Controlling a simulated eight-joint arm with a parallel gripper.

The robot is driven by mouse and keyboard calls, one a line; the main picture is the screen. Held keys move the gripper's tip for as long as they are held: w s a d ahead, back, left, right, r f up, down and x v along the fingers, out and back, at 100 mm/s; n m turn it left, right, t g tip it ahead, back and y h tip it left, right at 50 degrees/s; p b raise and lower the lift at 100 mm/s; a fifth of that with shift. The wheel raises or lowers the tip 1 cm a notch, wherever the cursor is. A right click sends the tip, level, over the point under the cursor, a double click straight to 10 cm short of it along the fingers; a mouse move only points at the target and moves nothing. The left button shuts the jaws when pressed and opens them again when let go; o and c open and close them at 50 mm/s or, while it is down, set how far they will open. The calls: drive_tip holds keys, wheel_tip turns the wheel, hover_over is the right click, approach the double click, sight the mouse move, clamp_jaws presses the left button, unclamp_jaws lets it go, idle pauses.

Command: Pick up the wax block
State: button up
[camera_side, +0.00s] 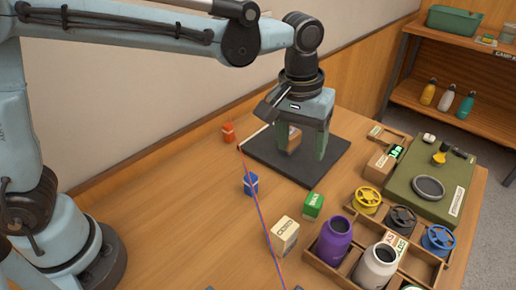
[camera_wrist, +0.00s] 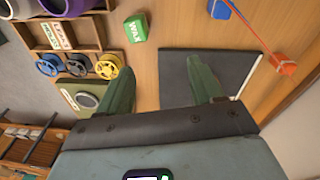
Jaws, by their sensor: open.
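The wax block (camera_side: 313,206) is a green block with a white top label, standing on the wooden table just in front of the dark mat. In the wrist view the green block (camera_wrist: 136,29) reads "WAX" and lies beyond the fingertips, apart from them. My gripper (camera_side: 303,150) is open above the dark mat, pointing down, behind the wax block in the side view. Its two green fingers also show in the wrist view (camera_wrist: 160,68), with no block visible between them there. In the side view a brown box (camera_side: 294,139) shows by the fingers; whether it is between them I cannot tell.
The dark mat (camera_side: 265,160) lies under my gripper. A blue block (camera_side: 251,184), an orange block (camera_side: 229,132) and a cream box (camera_side: 284,235) stand nearby. A red-and-blue cord (camera_side: 258,212) crosses the left side. A purple jar (camera_side: 333,240) and spools sit in a wooden tray at right.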

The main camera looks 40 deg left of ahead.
drive_tip(key=g, duration=0.1)
hover_over(314, 199)
wheel_tip(314, 199, down, 3)
drive_tip(key=shift+y, duration=0.3)
drive_tip(key=f, duration=0.6)
drive_tip(key=shift+w+d, duration=0.15)
drive_tip(key=shift+w, duration=0.05)
drive_tip(key=shift+s+f, duration=0.2)
drive_tip(key=shift+f, duration=2.65)
drive_tip(key=shift+c, duration=0.2)
drive_tip(key=c, duration=1)
drive_tip(key=shift+r, duration=0.1)
